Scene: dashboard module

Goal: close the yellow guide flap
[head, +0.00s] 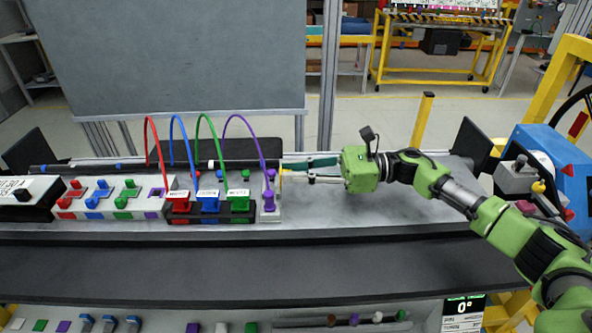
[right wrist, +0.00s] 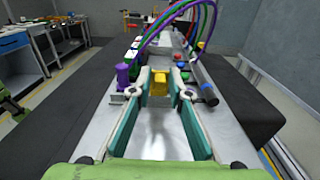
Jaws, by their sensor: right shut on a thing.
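The yellow guide flap (right wrist: 159,82) stands at the near end of the dashboard module (right wrist: 143,72) in the right wrist view, between my fingertips. In the head view it is only a thin yellow strip at the module's right end, partly hidden. My right gripper (head: 287,171) reaches in from the right, low over the light grey table top, with its teal fingers on either side of the flap. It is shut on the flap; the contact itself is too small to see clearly. My left gripper is not in view.
Red, blue, green and purple cables (head: 207,117) arch above the module. A purple connector (right wrist: 122,76) stands close beside one finger. A black cylinder (right wrist: 206,92) lies on the other side. The table top (head: 385,208) right of the module is clear under my arm.

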